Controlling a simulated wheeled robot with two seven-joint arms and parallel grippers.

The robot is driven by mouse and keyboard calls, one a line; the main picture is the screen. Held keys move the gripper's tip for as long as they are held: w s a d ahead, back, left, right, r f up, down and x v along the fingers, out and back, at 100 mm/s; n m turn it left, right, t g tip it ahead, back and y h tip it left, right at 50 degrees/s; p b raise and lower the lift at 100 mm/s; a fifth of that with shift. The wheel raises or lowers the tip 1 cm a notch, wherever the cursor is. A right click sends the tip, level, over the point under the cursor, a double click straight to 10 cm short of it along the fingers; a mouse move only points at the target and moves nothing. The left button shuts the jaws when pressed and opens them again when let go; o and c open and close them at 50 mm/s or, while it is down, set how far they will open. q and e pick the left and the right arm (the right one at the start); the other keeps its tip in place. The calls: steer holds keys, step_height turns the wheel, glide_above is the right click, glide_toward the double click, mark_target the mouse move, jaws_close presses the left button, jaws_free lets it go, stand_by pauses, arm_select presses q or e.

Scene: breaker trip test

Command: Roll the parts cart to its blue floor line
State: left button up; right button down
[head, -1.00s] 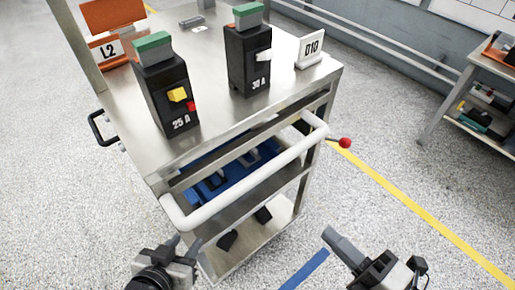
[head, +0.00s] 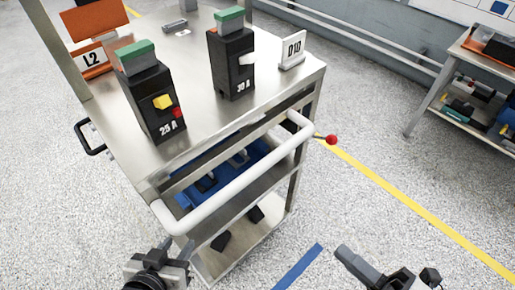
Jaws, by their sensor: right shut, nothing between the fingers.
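The parts cart (head: 200,65) is a steel trolley standing ahead of me, with a white push handle (head: 240,180) along its near side. A red-knobbed lever (head: 331,139) sticks out at the handle's right end. The blue floor line (head: 298,267) lies on the floor to the right of the cart's near end, partly cut off by the frame. My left gripper (head: 176,246) is open and empty, below the handle's left end in the picture and apart from it. My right gripper (head: 348,256) is shut and empty, over the floor right of the blue line.
A blue bin (head: 250,160) sits below. A yellow line (head: 410,200) and a side shelf (head: 465,60) are at right.

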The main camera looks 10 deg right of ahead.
arm_select(q)
steer(key=shift+r+p, duration=0.35)
steer(key=shift+r, duration=0.1)
arm_select(e)
steer(key=shift+v, duration=1.2)
steer(key=c, duration=1.6)
jaws_free()
steer(key=shift+c, duration=0.2)
arm_select(q)
steer(key=shift+f, duration=0.1)
